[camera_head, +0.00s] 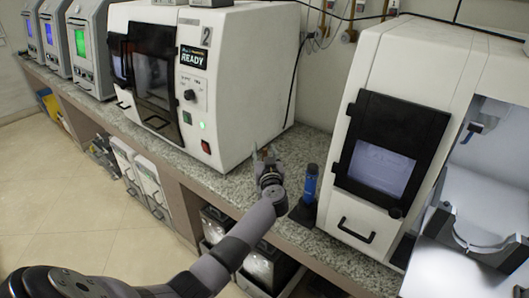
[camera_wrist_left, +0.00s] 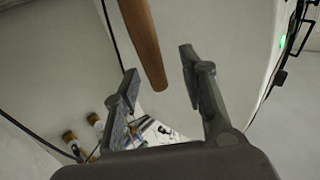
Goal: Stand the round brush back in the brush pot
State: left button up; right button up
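A brown wooden handle (camera_wrist_left: 148,42), tapering to a blunt end, reaches down from the top edge in the left wrist view. It lies between the spread fingers of my left gripper (camera_wrist_left: 158,64), with gaps on both sides. Its other end is out of that frame. In the head view my left gripper (camera_head: 262,157) is over the counter beside the large white machine; a small brown piece shows at its fingers. A blue upright object (camera_head: 311,181) stands at a dark base (camera_head: 302,212) just right of the gripper; I cannot tell whether this is the brush pot. My right gripper is not in view.
The white machine with a READY display (camera_head: 193,57) stands left of the gripper, close by. Another white cabinet with a dark-framed window (camera_head: 385,150) stands to the right. Speckled counter (camera_head: 305,150) shows between them. Cables and brass fittings (camera_head: 350,34) are on the back wall.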

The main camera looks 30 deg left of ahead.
pick_arm(q)
jog(key=shift+d, duration=0.1)
jog(key=v, duration=1.2)
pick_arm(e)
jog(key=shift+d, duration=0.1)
pick_arm(q)
jog(key=shift+f, duration=0.15)
